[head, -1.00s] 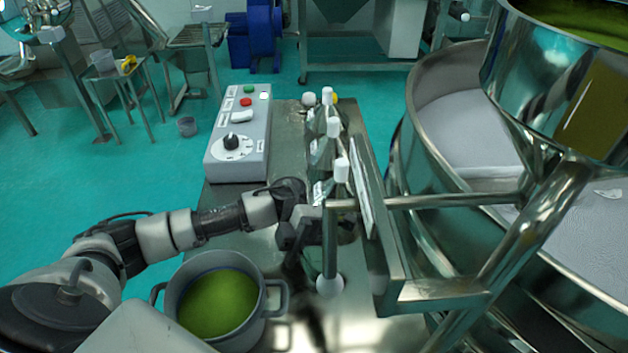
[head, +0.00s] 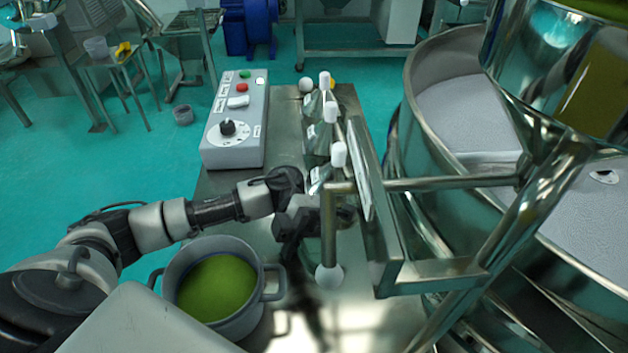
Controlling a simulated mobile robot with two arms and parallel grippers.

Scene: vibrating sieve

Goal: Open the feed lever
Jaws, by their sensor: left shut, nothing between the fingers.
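A metal lever (head: 329,235) with a white ball end (head: 329,275) hangs from a bent bar at the frame beside the sieve; I take it to be the feed lever. The ball points toward me, above the steel table. My left gripper (head: 343,215) is shut and empty. It comes in from the left and sits right by the lever's rod, which hides part of its fingers. I cannot tell whether it touches the rod. My right gripper is not in view.
A pot of green material (head: 217,288) stands below my left arm. A grey control box (head: 236,125) with buttons and a knob is at the back left of the table (head: 285,135). Several white-capped conical vessels (head: 320,140) line the metal frame. The large round sieve (head: 420,110) fills the right.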

